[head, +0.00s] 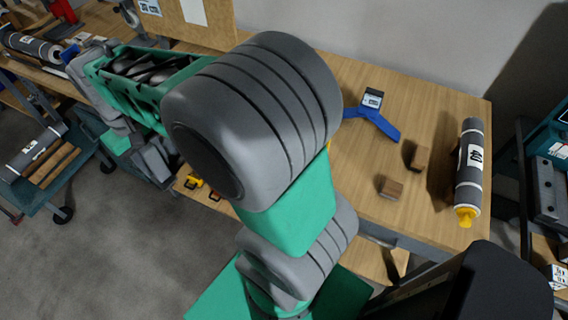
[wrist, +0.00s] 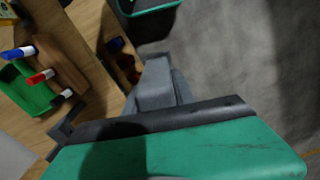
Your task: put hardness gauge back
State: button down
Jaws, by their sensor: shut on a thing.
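My gripper (wrist: 155,85) shows in the wrist view as grey finger parts beyond a dark bar and my green hand. It is shut, but what it holds is hidden or cannot be made out. In the head view my arm reaches to the upper left, and its end is mixed with grey and blue parts too small to tell apart. A blue forked piece (head: 372,122) with a dark box and pale display or label lies on the right bench. It may be the hardness gauge or its stand; I cannot tell which. My gripper is far to its left.
The wooden bench (head: 350,185) bears two wood blocks (head: 390,187) and a grey roll (head: 469,165) at right. Another roll (head: 35,48) lies upper left; a cart (head: 50,175) stands below it. The wrist view shows a green bin (wrist: 38,95) with markers at left and open floor at right.

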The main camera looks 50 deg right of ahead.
jog(key=s+d+f+m+b, duration=0.1)
jog(key=s+d+m, duration=0.55)
jog(key=d, duration=0.75)
jog(key=s+d+f+m+b, duration=0.1)
jog(key=s+d+m, duration=0.2)
jog(key=s+d, duration=0.8)
jog(key=s+d+f+m+b, duration=0.15)
jog(key=s+m, duration=0.25)
jog(key=s, duration=0.5)
jog(key=s+d+m, duration=0.3)
jog(key=s, duration=0.7)
jog(key=s+d+m+b, duration=0.1)
jog(key=s+d+m, duration=0.25)
jog(key=s, duration=0.55)
jog(key=w+d+f+p, duration=0.1)
jog(key=w+d+f, duration=0.1)
jog(key=w+f, duration=0.1)
jog(key=w+d+f+p, duration=0.1)
jog(key=w+d+f, duration=0.2)
jog(key=w+f, duration=0.1)
jog(key=w+d+f+p, duration=0.2)
jog(key=w+f, duration=0.2)
jog(key=f, duration=0.2)
jog(key=shift+d, duration=0.3)
jog(key=shift+f, duration=0.3)
jog(key=c, duration=1)
grip_release()
jog(key=shift+c, duration=0.2)
